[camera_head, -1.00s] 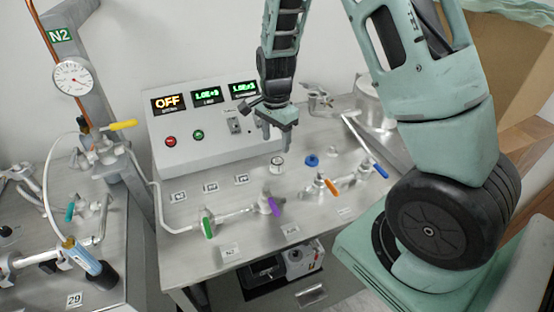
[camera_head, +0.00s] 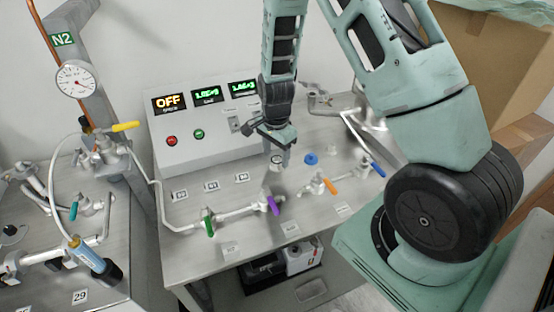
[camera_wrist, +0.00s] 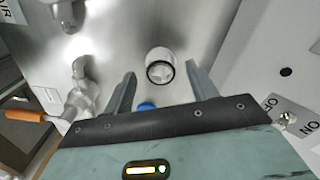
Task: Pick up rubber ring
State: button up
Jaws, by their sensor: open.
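The rubber ring (camera_wrist: 160,82) shows as a thin dark band around a short, round, pale metal piece on the steel bench. In the wrist view it lies between the two fingertips of my gripper (camera_wrist: 160,72), with bare steel showing on both sides. My gripper is open and empty, and the fingers do not touch the ring. In the head view my gripper (camera_head: 279,163) points down over that spot, and its fingers partly hide the round piece. The exact height above it is hard to tell.
A blue cap (camera_head: 311,159) sits close to the right of the gripper; the wrist view shows it between the finger bases. Purple (camera_head: 273,205), orange (camera_head: 330,186) and blue (camera_head: 377,169) valve handles stand nearby. A control box (camera_head: 205,125) with lit displays stands behind on the left.

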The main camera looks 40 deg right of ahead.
jog(key=shift+f, duration=0.25)
dwell(0.3)
jog(key=c, duration=1)
jog(key=shift+o, duration=0.2)
jog(key=shift+r, duration=0.15)
